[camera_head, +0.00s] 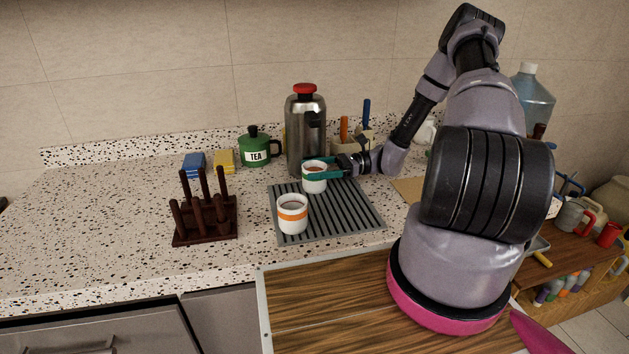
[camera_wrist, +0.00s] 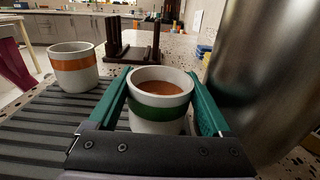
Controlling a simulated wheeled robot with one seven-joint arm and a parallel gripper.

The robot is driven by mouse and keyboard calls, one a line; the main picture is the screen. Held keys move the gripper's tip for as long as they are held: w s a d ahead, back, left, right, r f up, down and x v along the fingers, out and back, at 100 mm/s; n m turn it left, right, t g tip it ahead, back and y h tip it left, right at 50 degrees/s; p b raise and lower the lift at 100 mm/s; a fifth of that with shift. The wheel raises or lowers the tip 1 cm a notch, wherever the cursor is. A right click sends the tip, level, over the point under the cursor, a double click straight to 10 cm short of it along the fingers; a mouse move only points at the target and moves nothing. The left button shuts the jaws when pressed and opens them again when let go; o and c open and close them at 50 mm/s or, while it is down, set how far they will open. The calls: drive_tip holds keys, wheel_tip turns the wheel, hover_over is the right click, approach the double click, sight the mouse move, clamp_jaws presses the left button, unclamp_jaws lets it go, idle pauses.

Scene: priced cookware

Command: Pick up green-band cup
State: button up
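The green-band cup (camera_wrist: 158,112) is white with a dark green band and brown contents. It stands upright at the back of the grey ribbed mat (camera_head: 346,217), and it also shows in the head view (camera_head: 314,184), where a finger covers its band. My gripper (camera_wrist: 160,90) has its teal fingers on either side of this cup, below the rim. The fingers look open, with narrow gaps beside the cup's lower wall. In the head view my gripper (camera_head: 322,175) reaches in from the right.
An orange-band cup (camera_head: 292,214) stands nearby on the mat's front left. A steel flask with a red top (camera_head: 305,135) is close behind the green-band cup. A dark wooden rack (camera_head: 205,217) and a green TEA pot (camera_head: 255,150) stand left.

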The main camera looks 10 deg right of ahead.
drive_tip(key=c, duration=0.6)
drive_tip(key=shift+r, duration=0.2)
drive_tip(key=shift+r, duration=1.6)
drive_tip(key=s, duration=1.7)
drive_tip(key=shift+s, duration=0.35)
